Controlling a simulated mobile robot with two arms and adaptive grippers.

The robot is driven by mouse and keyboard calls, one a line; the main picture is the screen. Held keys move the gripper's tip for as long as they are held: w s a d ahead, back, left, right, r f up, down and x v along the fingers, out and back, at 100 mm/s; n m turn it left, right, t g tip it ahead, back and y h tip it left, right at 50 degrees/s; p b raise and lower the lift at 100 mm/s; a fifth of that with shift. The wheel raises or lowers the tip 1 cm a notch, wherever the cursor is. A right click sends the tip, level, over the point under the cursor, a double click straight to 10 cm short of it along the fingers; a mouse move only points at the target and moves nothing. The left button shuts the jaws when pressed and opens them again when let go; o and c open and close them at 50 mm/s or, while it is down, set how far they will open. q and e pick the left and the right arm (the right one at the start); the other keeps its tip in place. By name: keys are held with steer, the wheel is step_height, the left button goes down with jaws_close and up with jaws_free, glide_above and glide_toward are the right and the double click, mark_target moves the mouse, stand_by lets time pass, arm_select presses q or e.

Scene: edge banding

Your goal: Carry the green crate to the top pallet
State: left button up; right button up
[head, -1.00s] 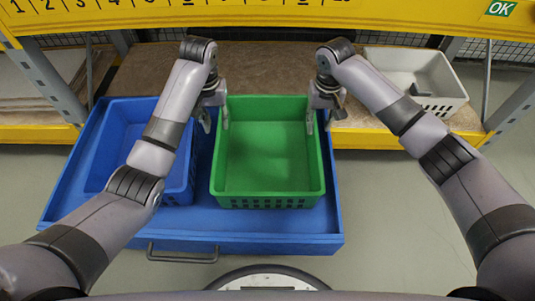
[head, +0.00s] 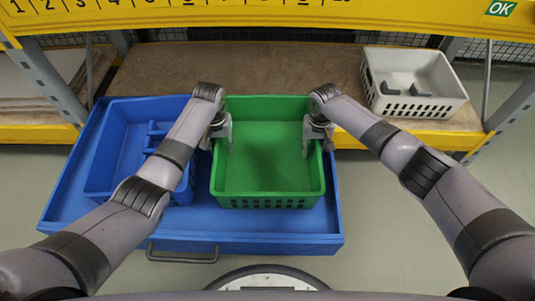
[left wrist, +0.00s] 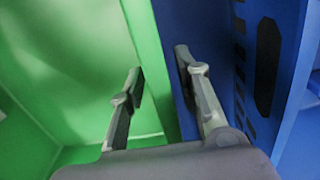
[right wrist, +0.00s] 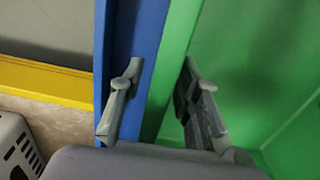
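The green crate (head: 266,165) is empty and sits upright in the right part of a blue tray cart (head: 250,243). My left gripper (head: 220,146) is at its left wall and my right gripper (head: 315,146) at its right wall. In the left wrist view the left gripper (left wrist: 158,82) is open, one finger inside the crate (left wrist: 75,70) and one outside, the wall between them. In the right wrist view the right gripper (right wrist: 162,75) is open around the opposite wall in the same way. The top pallet cannot be made out for certain.
A blue crate (head: 112,150) stands close on the left in the same tray, under my left arm. Behind is a shelf with a brown board (head: 260,70) and a white crate (head: 430,108) holding grey parts. A yellow beam (head: 400,20) crosses above.

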arm_select(q)
steer(key=shift+c, duration=0.5)
arm_select(e)
steer(key=shift+c, duration=0.5)
arm_select(q)
jaws_close()
arm_select(e)
jaws_close()
steer(key=shift+r, duration=0.1)
